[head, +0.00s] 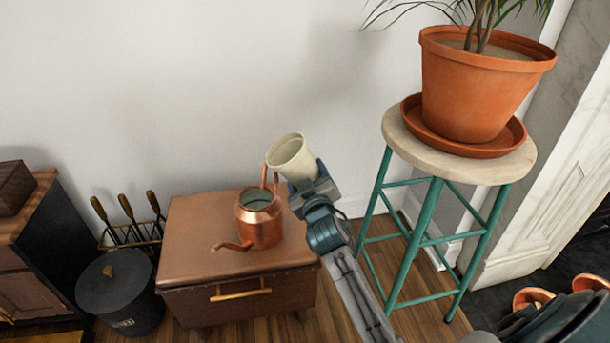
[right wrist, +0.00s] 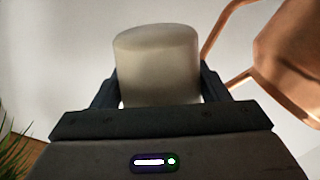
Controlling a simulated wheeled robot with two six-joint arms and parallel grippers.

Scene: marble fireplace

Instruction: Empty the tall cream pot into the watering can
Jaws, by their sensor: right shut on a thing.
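The cream pot (head: 290,156) is held in my right gripper (head: 309,182), above and to the right of the copper watering can. It is tilted, its open mouth toward the upper left in the head view. The pot (right wrist: 157,65) also shows between the two fingers in the right wrist view. The copper watering can (head: 259,222) stands upright on a brown leather-topped chest, its spout toward the lower left and its handle at the back. Part of the can (right wrist: 290,60) shows at the right of the right wrist view. My left gripper is not in view.
The brown chest (head: 190,250) has free room left of the can. A teal stool (head: 395,135) with a large terracotta plant pot (head: 475,90) stands close on the right. A black lidded bin (head: 118,295) and fire tools (head: 128,215) stand left. The white wall is behind.

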